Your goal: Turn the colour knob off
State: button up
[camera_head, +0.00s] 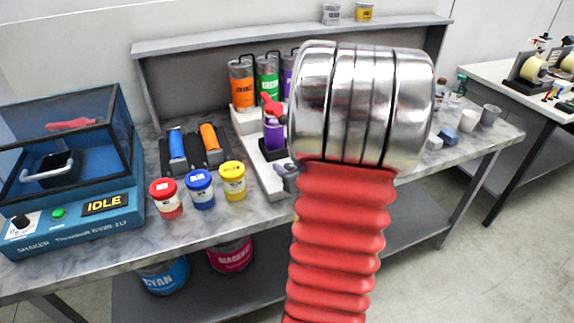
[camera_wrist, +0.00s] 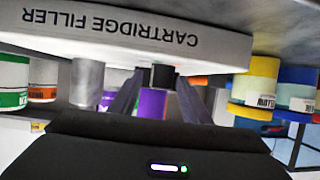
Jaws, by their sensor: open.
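The cartridge filler's white base (camera_head: 262,165) stands on the bench, with a red knob-like part (camera_head: 271,106) above a purple cartridge (camera_head: 274,132). I cannot tell whether this red part is the colour knob. In the wrist view, which is upside down, the filler's lettered front (camera_wrist: 130,32) is close. My gripper (camera_wrist: 160,88) is open, its two dark fingers pointing at the filler. A small black block (camera_wrist: 163,76) shows between the fingertips; contact cannot be told. The purple cartridge (camera_wrist: 151,104) shows behind it. My arm hides the filler's right side in the head view.
Orange, green and purple canisters (camera_head: 242,84) stand behind the filler. Red, blue and yellow jars (camera_head: 200,189) stand to its left, beside a blue shaker (camera_head: 75,215) reading IDLE. Cups (camera_head: 469,120) stand at the right. A shelf below holds paint buckets (camera_head: 163,275).

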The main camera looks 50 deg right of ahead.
jog(key=shift+c, duration=0.5)
jog(key=c, duration=0.9)
jog(key=shift+c, duration=0.2)
jog(key=shift+m+g+h, duration=0.7)
jog(key=shift+m+h, duration=0.4)
jog(key=shift+m+g+h, duration=0.4)
jog(key=shift+m+h, duration=0.1)
jog(key=shift+m+g+h, duration=1.1)
jog(key=shift+m+g, duration=0.2)
jog(key=shift+m, duration=0.2)
jog(key=shift+s+d+m+g+h, duration=0.1)
jog(key=shift+m+g+h, duration=0.4)
jog(key=shift+m+g, duration=0.85)
jog(key=shift+m+g+h, duration=0.5)
jog(key=shift+m+g, duration=0.65)
jog(key=shift+g, duration=0.3)
jog(key=shift+s+m+g, duration=0.1)
jog(key=shift+m+g, duration=0.4)
jog(key=shift+g, duration=0.1)
